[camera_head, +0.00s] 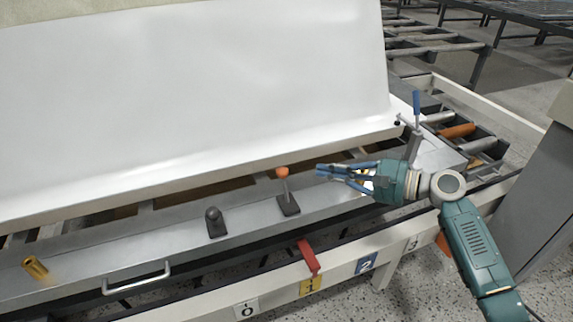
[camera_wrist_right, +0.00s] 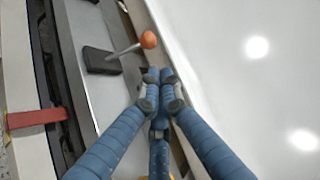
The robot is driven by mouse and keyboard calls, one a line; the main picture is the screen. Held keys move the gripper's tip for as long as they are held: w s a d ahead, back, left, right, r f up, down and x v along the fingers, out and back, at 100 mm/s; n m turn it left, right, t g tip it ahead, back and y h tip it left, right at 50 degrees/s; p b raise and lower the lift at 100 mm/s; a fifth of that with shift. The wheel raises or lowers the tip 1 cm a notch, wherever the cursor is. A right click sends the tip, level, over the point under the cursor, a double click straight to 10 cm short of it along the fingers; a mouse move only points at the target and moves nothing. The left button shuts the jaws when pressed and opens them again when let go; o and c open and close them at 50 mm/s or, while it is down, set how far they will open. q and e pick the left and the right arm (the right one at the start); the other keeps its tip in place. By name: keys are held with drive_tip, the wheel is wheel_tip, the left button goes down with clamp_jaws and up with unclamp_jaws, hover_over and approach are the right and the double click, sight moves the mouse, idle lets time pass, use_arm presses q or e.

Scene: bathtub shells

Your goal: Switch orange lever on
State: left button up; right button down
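The orange lever has a round orange knob (camera_head: 282,172) on a thin metal rod that rises from a dark base on the grey metal rail. The knob also shows in the right wrist view (camera_wrist_right: 148,40), with the rod slanting from the dark base (camera_wrist_right: 101,61). My right gripper (camera_head: 322,171) is right of the knob, apart from it, with its blue fingers pointing left toward it. In the right wrist view its fingertips (camera_wrist_right: 159,76) are together with nothing between them, just below the knob. My left gripper is not in view.
A large white shell (camera_head: 190,90) leans behind the rail. A dark knob (camera_head: 213,221) and a yellow part (camera_head: 35,268) stand on the rail farther left. A red lever (camera_head: 309,257) sits at the front. A blue-handled clamp (camera_head: 416,105) stands behind my right wrist.

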sight(284, 182)
drive_tip(key=b+x, duration=0.1)
drive_tip(key=x, duration=0.7)
drive_tip(key=shift+a, duration=0.1)
drive_tip(key=shift+w+a+f, duration=0.2)
drive_tip(key=shift+w+a, duration=0.1)
drive_tip(key=shift+a, duration=0.05)
drive_tip(key=shift+w+a, duration=0.25)
drive_tip(key=shift+a, duration=0.2)
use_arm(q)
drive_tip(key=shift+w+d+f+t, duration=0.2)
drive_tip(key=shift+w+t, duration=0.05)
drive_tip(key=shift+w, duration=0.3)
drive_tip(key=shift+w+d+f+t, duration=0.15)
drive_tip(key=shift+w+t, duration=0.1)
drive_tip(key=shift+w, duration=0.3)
